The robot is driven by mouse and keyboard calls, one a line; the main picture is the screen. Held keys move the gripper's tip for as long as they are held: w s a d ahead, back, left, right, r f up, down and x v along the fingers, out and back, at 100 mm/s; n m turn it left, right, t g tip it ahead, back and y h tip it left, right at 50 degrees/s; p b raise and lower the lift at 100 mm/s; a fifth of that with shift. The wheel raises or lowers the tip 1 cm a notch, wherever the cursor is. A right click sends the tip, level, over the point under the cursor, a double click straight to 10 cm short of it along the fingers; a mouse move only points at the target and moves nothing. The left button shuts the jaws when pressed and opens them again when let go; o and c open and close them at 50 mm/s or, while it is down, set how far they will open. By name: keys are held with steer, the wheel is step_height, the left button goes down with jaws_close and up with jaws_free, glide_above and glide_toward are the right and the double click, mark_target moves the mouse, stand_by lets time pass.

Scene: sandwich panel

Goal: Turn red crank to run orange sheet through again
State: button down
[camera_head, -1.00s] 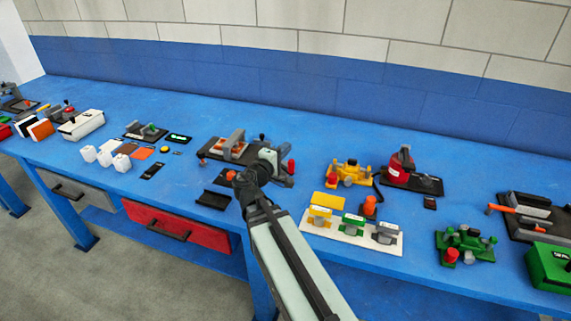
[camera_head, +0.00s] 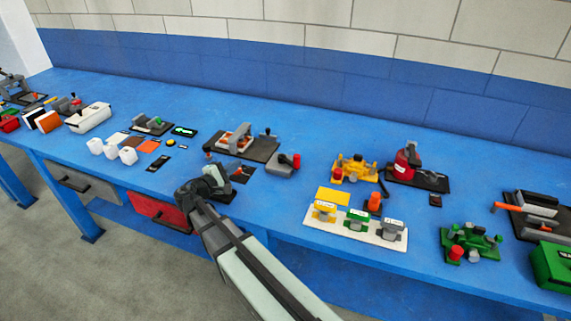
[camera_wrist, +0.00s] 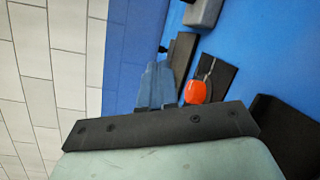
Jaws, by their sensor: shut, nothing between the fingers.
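The press-like machine has a dark base (camera_head: 262,153) and stands in the middle of the bench. The red crank handle (camera_head: 296,160) is on the grey block at its right end. An orange piece (camera_head: 236,140) shows on the machine; I cannot tell if it is the sheet. My gripper (camera_head: 222,174) is in front of the machine, left of the crank and apart from it, shut and empty. In the wrist view its shut fingers (camera_wrist: 155,88) show beside an orange-red knob (camera_wrist: 196,92) over a dark plate; I cannot tell whether this is the crank.
White containers (camera_head: 112,152) and an orange square (camera_head: 149,146) are left. A white board (camera_head: 340,228) with coloured blocks and a yellow device (camera_head: 355,168) are right. Blue bench is clear behind the machine.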

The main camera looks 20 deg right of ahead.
steer(key=shift+s+d+f+n+g+h, duration=0.1)
steer(key=shift+s+d+n+g+h, duration=0.15)
steer(key=shift+g, duration=0.25)
steer(key=shift+s+d+f+n+g+h, duration=0.15)
steer(key=shift+n+g+h, duration=0.1)
steer(key=shift+g, duration=0.25)
steer(key=s+n+g, duration=0.1)
steer(key=g, duration=0.1)
steer(key=s+d+n+g+h, duration=0.1)
steer(key=s, duration=0.1)
steer(key=s+n+g+h, duration=0.1)
steer(key=s+n+g, duration=0.1)
steer(key=shift+s+d+r+g, duration=0.15)
steer(key=shift+r+g, duration=0.15)
steer(key=shift+r, duration=0.1)
steer(key=shift+s+n+g, duration=0.3)
steer(key=shift+s+n, duration=0.1)
steer(key=shift+n, duration=0.3)
steer(key=shift+d+n, duration=0.1)
steer(key=shift+n, duration=0.3)
steer(key=d, duration=1.3)
steer(key=shift+w+d, duration=0.25)
steer(key=shift+d, duration=0.15)
steer(key=shift+s, duration=0.1)
